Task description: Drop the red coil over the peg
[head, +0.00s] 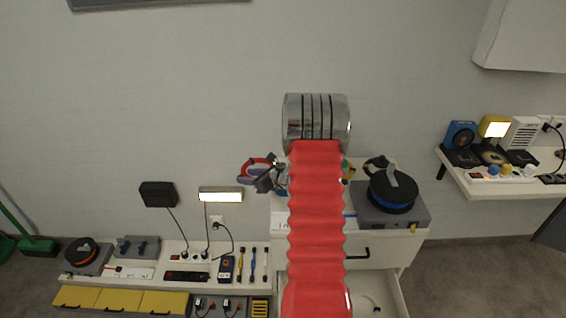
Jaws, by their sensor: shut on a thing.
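The red coil (255,162) shows as a small red arc beside my gripper (266,180), left of my red arm sleeve. My gripper is shut on it and holds it up over the left part of the white cabinet. A blue curved piece shows just below the red arc; I cannot tell whether it belongs to the coil. I cannot make out the peg with certainty; the arm hides the middle of the cabinet top.
A grey box with a black and blue reel (392,192) stands right on the white cabinet (378,258). A low bench at left holds an orange-black reel (82,250), a power strip (187,276) and tools. A lit lamp (220,196) stands behind. A shelf (500,186) is at right.

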